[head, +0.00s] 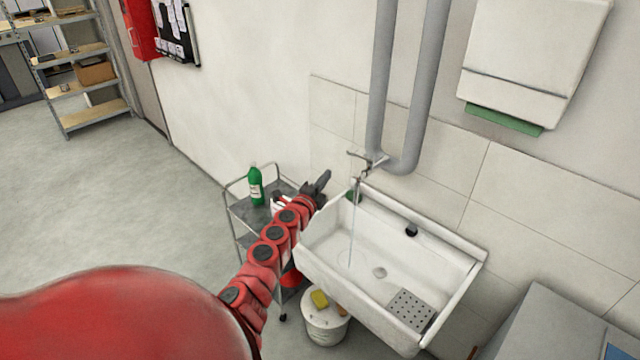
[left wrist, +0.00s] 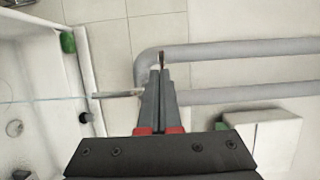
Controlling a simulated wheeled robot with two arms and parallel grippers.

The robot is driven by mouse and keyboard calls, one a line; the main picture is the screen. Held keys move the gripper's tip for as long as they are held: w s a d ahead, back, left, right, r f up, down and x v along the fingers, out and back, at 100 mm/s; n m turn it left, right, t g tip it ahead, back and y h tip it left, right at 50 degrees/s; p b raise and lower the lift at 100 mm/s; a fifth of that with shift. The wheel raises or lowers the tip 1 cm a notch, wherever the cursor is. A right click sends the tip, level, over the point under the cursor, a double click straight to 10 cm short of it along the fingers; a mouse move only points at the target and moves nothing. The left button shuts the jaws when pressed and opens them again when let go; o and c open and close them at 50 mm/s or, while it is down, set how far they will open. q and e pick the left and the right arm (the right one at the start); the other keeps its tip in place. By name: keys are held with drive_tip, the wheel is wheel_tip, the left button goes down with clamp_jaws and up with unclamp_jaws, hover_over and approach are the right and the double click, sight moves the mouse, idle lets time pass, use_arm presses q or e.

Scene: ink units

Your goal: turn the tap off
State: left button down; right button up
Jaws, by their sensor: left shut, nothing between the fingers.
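The metal tap (head: 366,167) sits on the wall above the left end of a white sink (head: 455,300). A thin stream of water (head: 352,228) runs from its spout into the basin. My left gripper (head: 325,177) is shut and empty, just left of the tap and apart from it in the head view. In the left wrist view, the shut fingers (left wrist: 160,80) point towards the wall pipes. The tap's spout (left wrist: 118,93) reaches left from beside the fingers, with the water stream (left wrist: 45,100) beyond. A small dark piece shows at the fingertips; I cannot tell whether they touch it. My right gripper is out of view.
Grey pipes (head: 380,80) rise behind the tap. A trolley (head: 240,210) with a green bottle (head: 256,185) stands left of the sink. A white bucket (head: 325,328) with a yellow sponge (head: 320,299) stands below. A dispenser (head: 530,60) hangs at upper right. Floor at left is clear.

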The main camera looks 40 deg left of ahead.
use_arm(q)
drive_tip(key=shift+s, duration=1.05)
drive_tip(key=shift+f, duration=0.1)
